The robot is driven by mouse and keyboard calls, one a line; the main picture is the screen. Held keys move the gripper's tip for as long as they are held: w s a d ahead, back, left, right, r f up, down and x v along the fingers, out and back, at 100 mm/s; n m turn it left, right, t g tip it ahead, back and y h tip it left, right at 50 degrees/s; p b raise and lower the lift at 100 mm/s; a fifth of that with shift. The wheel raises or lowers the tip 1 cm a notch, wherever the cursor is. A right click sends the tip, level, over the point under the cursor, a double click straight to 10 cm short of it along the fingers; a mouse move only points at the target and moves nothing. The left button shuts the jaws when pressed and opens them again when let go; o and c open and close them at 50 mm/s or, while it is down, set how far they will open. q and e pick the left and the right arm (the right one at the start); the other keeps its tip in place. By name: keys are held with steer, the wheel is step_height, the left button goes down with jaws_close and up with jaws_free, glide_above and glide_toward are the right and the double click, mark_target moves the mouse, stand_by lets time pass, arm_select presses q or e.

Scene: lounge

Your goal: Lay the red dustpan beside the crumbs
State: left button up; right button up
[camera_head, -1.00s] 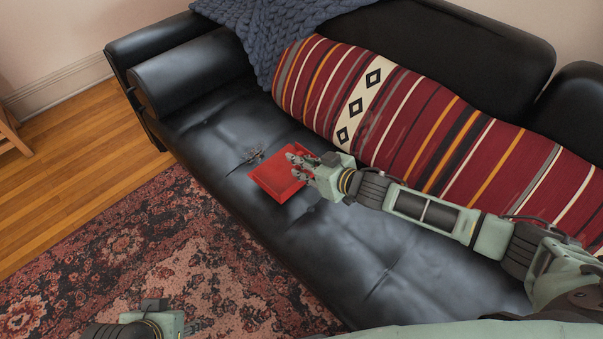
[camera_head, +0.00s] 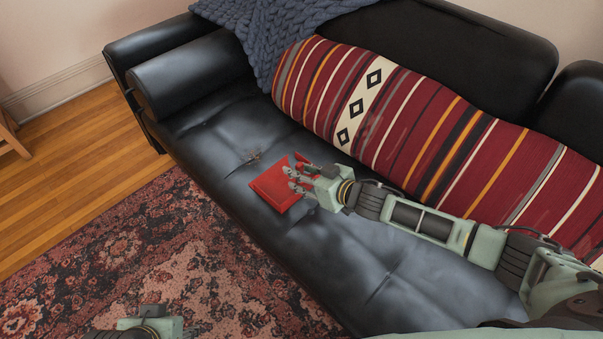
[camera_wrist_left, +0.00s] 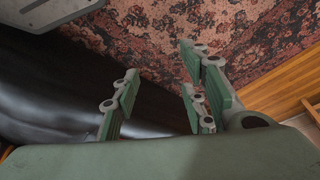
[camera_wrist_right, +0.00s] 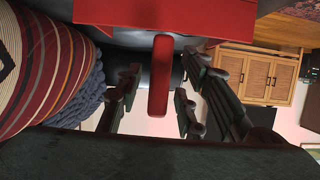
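The red dustpan (camera_head: 272,187) lies on the black sofa seat, close to the small dark crumbs (camera_head: 253,157) and on their near side. Its flat pan faces the sofa's front edge. My right gripper (camera_head: 297,176) is over the dustpan's right part. In the right wrist view the red handle (camera_wrist_right: 160,80) runs between the fingers of the right gripper (camera_wrist_right: 157,90), which stand apart with gaps beside it. My left gripper (camera_wrist_left: 160,95) is open and empty above the rug; only its wrist end shows at the head view's bottom.
A striped red blanket (camera_head: 400,125) covers the sofa's backrest side, close to my right arm. A blue-grey knitted throw (camera_head: 265,30) hangs at the back left. A black bolster (camera_head: 192,75) lies by the armrest. The front of the seat is clear.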

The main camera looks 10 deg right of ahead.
steer(key=shift+r, duration=0.15)
steer(key=shift+s+d+r, duration=0.1)
steer(key=shift+s+d, duration=0.1)
steer(key=shift+s, duration=0.05)
steer(key=p+v, duration=0.3)
steer(key=v, duration=0.8)
steer(key=s+f+m+g+h, duration=0.1)
steer(key=s+f+h, duration=0.1)
steer(key=s, duration=0.3)
steer(key=s+f+m+g+h, duration=0.1)
steer(key=s+f+g+h, duration=0.1)
steer(key=s, duration=0.3)
steer(key=s+f+m+g+h, duration=0.1)
steer(key=s+f+m+h, duration=0.1)
steer(key=s, duration=0.2)
steer(key=shift+s+a, duration=0.25)
steer(key=shift+s, duration=0.15)
steer(key=s+g, duration=0.1)
steer(key=s, duration=0.2)
steer(key=s+d+f+g, duration=0.1)
steer(key=s, duration=0.2)
steer(key=s+d+g+h, duration=0.1)
steer(key=s+g, duration=0.1)
steer(key=s, duration=0.1)
steer(key=shift+s+d+f+m, duration=0.15)
steer(key=shift+m, duration=0.15)
arm_select(q)
steer(key=x, duration=0.3)
steer(key=shift+w, duration=0.15)
